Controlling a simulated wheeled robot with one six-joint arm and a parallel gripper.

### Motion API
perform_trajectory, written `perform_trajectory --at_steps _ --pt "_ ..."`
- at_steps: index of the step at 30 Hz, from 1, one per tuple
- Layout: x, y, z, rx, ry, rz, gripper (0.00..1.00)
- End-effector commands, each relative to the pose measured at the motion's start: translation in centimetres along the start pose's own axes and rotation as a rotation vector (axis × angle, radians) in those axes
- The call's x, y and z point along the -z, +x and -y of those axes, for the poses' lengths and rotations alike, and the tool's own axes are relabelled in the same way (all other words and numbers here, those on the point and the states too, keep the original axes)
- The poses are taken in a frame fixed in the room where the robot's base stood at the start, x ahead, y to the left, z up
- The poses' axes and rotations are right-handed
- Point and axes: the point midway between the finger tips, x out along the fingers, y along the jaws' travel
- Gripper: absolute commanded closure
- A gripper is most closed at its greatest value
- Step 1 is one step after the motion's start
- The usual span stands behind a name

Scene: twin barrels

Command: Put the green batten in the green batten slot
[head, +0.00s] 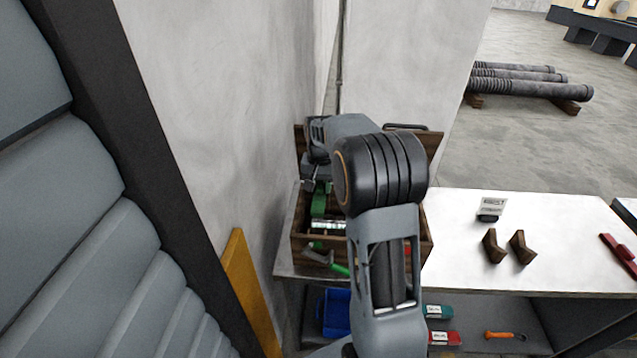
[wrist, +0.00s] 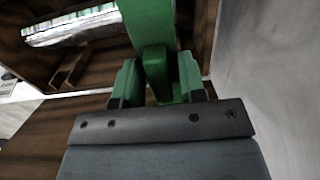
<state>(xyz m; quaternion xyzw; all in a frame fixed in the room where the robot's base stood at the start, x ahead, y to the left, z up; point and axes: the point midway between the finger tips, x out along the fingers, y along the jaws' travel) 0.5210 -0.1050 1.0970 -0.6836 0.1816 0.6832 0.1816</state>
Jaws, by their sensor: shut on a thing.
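The green batten (wrist: 149,25) stands between the fingers of my gripper (wrist: 157,80) in the wrist view, and the gripper is shut on it. In the head view the batten (head: 319,204) shows as a small green piece below my gripper (head: 314,187), over the left part of a brown wooden box. My arm covers much of that box. In the wrist view wooden walls lie close around the batten. I cannot make out the green batten slot or whether the batten touches wood.
The wooden box (head: 299,249) also holds a green-and-silver cylinder (head: 328,226) and a green-handled tool (head: 338,269). A concrete wall (head: 230,110) stands close on the left. Two brown blocks (head: 494,246) and a small sign (head: 492,207) sit on the white tabletop (head: 570,235).

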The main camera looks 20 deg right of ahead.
Motion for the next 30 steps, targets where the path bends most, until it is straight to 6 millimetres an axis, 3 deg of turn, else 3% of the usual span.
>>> perform_trajectory --at_steps 13,30 --pt "-0.1 0.7 0.1 0.0 -0.002 -0.001 0.87" --pt "-0.1 5.2 0.1 0.0 -0.002 0.0 0.87"
